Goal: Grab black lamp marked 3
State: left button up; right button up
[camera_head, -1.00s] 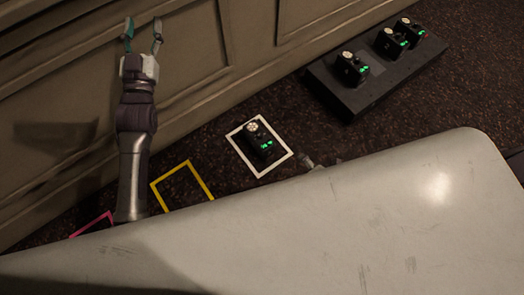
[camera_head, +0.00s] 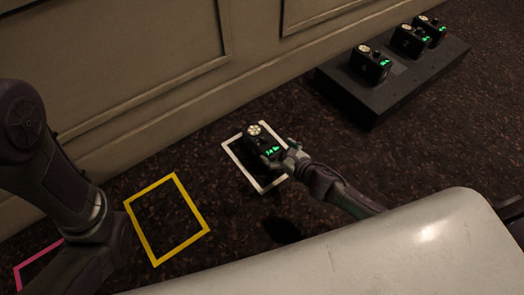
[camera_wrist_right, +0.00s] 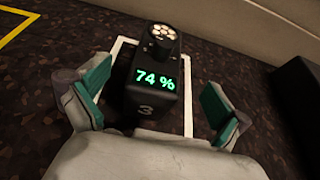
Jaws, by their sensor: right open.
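The black lamp marked 3 (camera_wrist_right: 154,80) stands upright inside a white square outline on the floor. Its green display reads 74 % in the right wrist view, with the 3 below it and a round light head on top. In the head view the lamp (camera_head: 260,145) is partly covered by my right gripper (camera_head: 284,158). In the wrist view the right gripper (camera_wrist_right: 155,98) is open, its teal finger pads on either side of the lamp, apart from it. My left arm is at the left of the head view; its gripper is out of view.
Several similar black lamps (camera_head: 370,64) stand on a dark platform (camera_head: 375,97) at the upper right. The white outline (camera_head: 236,158), a yellow outline (camera_head: 141,232) and a pink one (camera_head: 27,265) lie on the floor. A panelled wall (camera_head: 140,60) runs behind.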

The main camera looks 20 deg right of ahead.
aim_at(267, 143)
jog(key=b+x, duration=0.1)
jog(key=x, duration=0.2)
jog(key=shift+w+a+f, duration=0.1)
jog(key=shift+w+f, duration=0.15)
jog(key=b+x, duration=0.4)
jog(key=shift+w+a+b, duration=0.15)
jog(key=shift+w+b, duration=0.15)
jog(key=shift+w, duration=0.35)
jog(key=shift+r, duration=0.1)
jog(key=shift+c, duration=0.2)
jog(key=shift+a, duration=0.1)
jog(key=c, duration=1.8)
jog(key=shift+w+r, duration=0.1)
jog(key=shift+r, duration=0.05)
jog(key=shift+c, duration=0.3)
